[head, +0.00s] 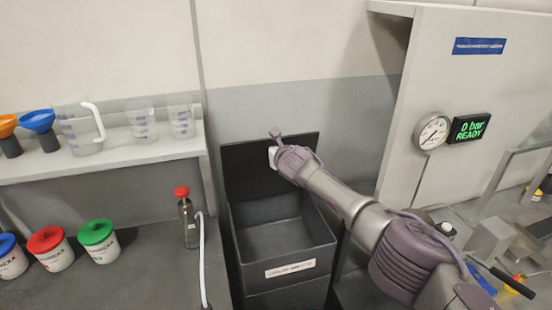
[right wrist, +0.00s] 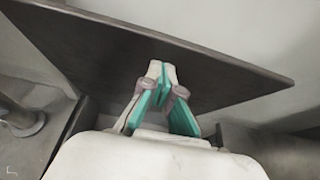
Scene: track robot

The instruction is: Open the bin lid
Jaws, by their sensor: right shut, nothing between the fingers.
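The dark grey bin (head: 283,232) stands between the left counter and the right cabinet, with a label on its front. Its black lid (head: 243,170) stands upright at the back, and the empty inside of the bin shows. My right gripper (head: 275,140) is in front of the upper part of the lid. In the right wrist view the right gripper (right wrist: 162,75) has its fingertips together, with nothing between them, against the dark lid (right wrist: 215,75). I cannot tell whether the fingertips touch the lid. My left gripper is not in view.
A bottle with a red cap (head: 188,222) and a white hose (head: 203,265) are at the left counter's edge. Lidded tubs (head: 100,245) stand on that counter. A shelf (head: 130,160) holds clear jugs and funnels. A gauge (head: 432,131) is on the right cabinet.

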